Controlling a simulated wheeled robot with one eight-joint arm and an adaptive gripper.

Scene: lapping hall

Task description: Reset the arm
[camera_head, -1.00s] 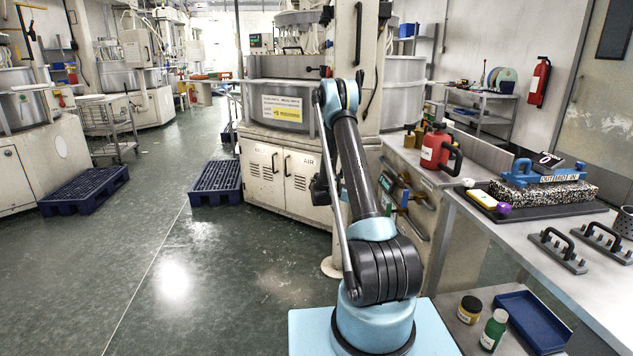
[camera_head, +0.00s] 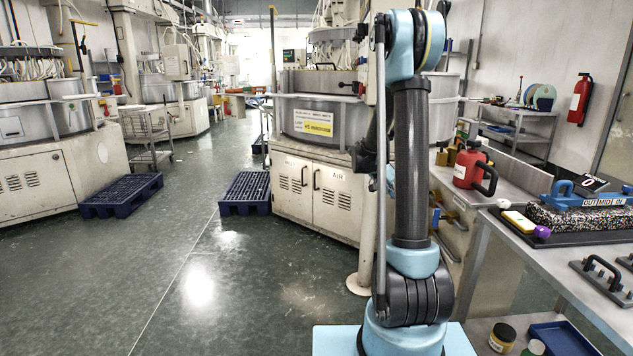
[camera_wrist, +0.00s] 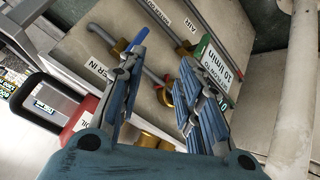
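My gripper (camera_wrist: 162,68) shows in the wrist view with its two blue-grey fingers apart and nothing between them. Behind the fingers are a grey panel with pipes, brass fittings, a blue valve lever (camera_wrist: 139,38) and a green-and-white "10 l/min" label (camera_wrist: 217,66). In the head view my arm stands nearly upright on its light blue base, and the gripper is mostly hidden behind the arm links.
A red oil can (camera_head: 467,168) stands on the counter right of my arm; its handle shows in the wrist view (camera_wrist: 40,100). A steel table (camera_head: 560,250) is at the right. Blue pallets (camera_head: 245,190) lie on the floor.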

